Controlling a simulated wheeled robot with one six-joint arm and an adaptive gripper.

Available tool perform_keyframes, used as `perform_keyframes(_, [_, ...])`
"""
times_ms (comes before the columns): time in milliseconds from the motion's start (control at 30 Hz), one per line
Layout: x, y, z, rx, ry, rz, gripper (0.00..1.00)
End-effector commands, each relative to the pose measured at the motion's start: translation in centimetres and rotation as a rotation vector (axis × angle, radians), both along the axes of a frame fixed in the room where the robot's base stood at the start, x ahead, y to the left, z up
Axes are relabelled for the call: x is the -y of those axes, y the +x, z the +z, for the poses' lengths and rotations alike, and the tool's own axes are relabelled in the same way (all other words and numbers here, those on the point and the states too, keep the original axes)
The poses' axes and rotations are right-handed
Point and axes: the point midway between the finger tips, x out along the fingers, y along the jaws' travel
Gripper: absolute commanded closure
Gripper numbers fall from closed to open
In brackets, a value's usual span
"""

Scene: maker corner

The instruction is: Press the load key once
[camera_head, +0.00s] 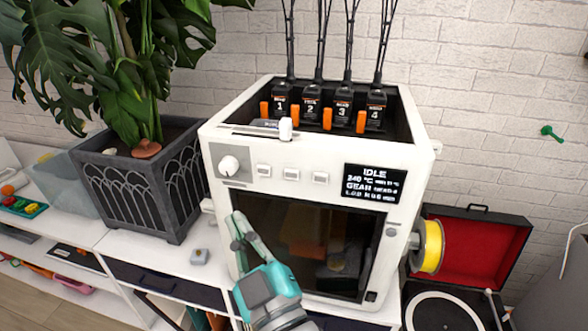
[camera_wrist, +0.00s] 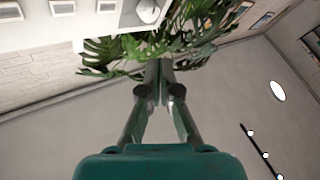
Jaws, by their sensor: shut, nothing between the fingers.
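The white printer (camera_head: 330,150) has a front panel with a round knob (camera_head: 229,165) and three small white keys: a left key (camera_head: 264,170), a middle key (camera_head: 291,174) and a right key (camera_head: 321,178). I cannot read which is the load key. A black display (camera_head: 374,184) beside them reads IDLE. My gripper (camera_head: 237,222) is shut and empty, in front of the printer, below the knob and keys and apart from them. In the wrist view, my gripper (camera_wrist: 161,75) points up, with the knob (camera_wrist: 148,11) and keys at the top edge.
A potted plant (camera_head: 140,180) stands left of the printer. Several numbered feeders with orange levers sit in the open top. A yellow spool (camera_head: 432,246) sticks out at the right, by an open red case (camera_head: 478,250).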

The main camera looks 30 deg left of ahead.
Motion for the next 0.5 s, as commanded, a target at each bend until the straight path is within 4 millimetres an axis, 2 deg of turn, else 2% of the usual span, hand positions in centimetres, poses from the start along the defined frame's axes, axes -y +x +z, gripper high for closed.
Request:
perform_keyframes(133, [-0.99, -0.52, 1.29, 0.019, 0.002, 0.021, 1.0])
perform_keyframes(500, [-1.11, -0.56, 1.43, 0.022, 0.001, 0.023, 1.0])
